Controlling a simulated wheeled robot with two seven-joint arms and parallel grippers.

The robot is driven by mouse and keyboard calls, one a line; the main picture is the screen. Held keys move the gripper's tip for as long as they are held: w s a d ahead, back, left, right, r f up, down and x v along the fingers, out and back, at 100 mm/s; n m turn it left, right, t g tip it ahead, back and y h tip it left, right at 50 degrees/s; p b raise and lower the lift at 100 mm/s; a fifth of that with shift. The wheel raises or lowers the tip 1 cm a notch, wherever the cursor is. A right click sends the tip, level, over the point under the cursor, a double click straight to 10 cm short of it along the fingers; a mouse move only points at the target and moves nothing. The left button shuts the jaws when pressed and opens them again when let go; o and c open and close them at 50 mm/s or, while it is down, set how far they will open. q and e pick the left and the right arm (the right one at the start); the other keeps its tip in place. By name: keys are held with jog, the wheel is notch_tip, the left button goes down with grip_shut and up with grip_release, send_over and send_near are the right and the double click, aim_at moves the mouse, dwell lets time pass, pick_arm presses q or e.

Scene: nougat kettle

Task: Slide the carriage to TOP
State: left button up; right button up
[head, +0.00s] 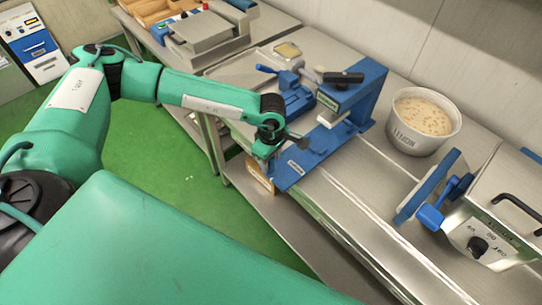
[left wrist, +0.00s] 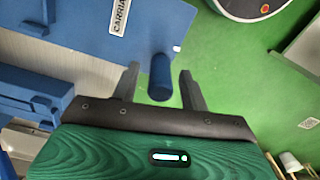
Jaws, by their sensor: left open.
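The carriage is a flat blue plate (head: 297,172) with a white label, lying across the rails on the steel bench. In the left wrist view its plate (left wrist: 150,30) shows part of the label, reading "CARRIA". A short blue cylindrical handle (left wrist: 160,77) stands out from its edge. My left gripper (left wrist: 160,88) is open, with one dark finger on each side of the handle; no clear contact shows. In the head view my left gripper (head: 268,163) is at the carriage's near left edge, its fingertips mostly hidden. My right gripper is not in view.
A tall blue frame (head: 362,95) with a black handle stands behind the carriage. A white bucket of pale, speckled mass (head: 424,117) stands to the right. A unit with a black dial (head: 478,245) and blue paddle is at the far right. Bare rails (head: 385,215) run towards the lower right.

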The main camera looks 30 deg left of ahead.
pick_arm(q)
jog(key=shift+f, duration=0.2)
jog(key=shift+c, duration=0.3)
grip_shut()
jog(key=shift+d+f, duration=0.1)
jog(key=shift+d, duration=0.2)
jog(key=s+d+b, duration=0.3)
jog(key=d+b, duration=0.2)
jog(key=d, duration=0.4)
jog(key=s+d+b, duration=0.4)
jog(key=d+b, duration=0.1)
jog(key=d, duration=0.4)
jog(key=shift+s, duration=0.3)
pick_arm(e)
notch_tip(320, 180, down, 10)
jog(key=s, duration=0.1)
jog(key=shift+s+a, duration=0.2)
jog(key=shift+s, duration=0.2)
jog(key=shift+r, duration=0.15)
pick_arm(q)
jog(key=shift+o, duration=0.3)
grip_release()
